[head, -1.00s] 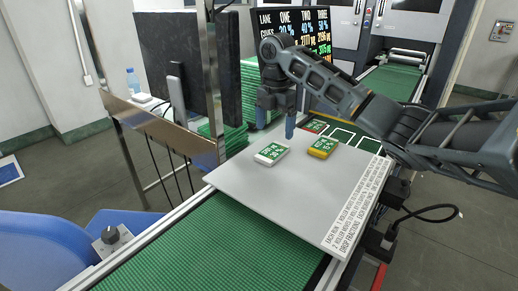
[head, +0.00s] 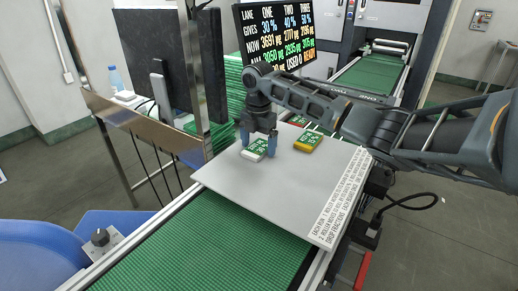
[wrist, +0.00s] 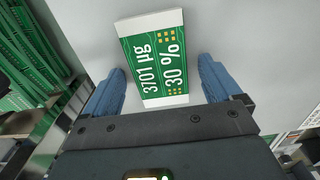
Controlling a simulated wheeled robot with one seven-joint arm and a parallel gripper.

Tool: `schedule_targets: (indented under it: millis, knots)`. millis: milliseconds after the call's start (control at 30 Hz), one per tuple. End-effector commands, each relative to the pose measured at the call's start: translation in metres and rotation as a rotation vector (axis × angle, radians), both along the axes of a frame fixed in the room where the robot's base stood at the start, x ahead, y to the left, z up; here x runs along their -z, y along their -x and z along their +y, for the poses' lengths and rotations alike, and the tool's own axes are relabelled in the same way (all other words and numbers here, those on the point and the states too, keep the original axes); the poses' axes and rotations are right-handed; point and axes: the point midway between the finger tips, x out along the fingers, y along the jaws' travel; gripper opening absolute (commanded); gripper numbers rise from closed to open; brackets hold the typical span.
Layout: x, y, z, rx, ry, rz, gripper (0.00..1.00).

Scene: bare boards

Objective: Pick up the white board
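The white board (head: 255,151) is a small white-edged block with a green printed top, lying on the grey panel. In the wrist view the white board (wrist: 153,58) reads "3701 µg" and "30 %". My gripper (head: 258,144) is pointed down over it with blue fingers. In the wrist view my gripper (wrist: 160,88) is open, one finger on each side of the board's near end, with gaps between fingers and board. A yellow board (head: 308,141) with a similar green top lies to the right on the same panel.
The grey panel (head: 275,195) lies over a green conveyor belt (head: 205,250) and has printed text at its right edge. A lane display screen (head: 283,38) stands behind. A dark monitor (head: 163,85) and stacked green boards are at left.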

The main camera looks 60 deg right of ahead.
Motion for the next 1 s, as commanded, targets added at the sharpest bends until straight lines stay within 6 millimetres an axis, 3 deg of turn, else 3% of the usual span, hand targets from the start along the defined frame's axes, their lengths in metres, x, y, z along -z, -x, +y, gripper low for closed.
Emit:
schedule_targets:
  millis: [67,600,1000]
  knots:
    - [-0.0002,-0.0001,0.0001,0.000,0.000,0.000,0.83]
    - [-0.0005,-0.0002,0.0001,-0.001,0.000,-0.001,0.31]
    - [-0.0082,-0.0009,0.0001,-0.001,0.000,-0.003,0.31]
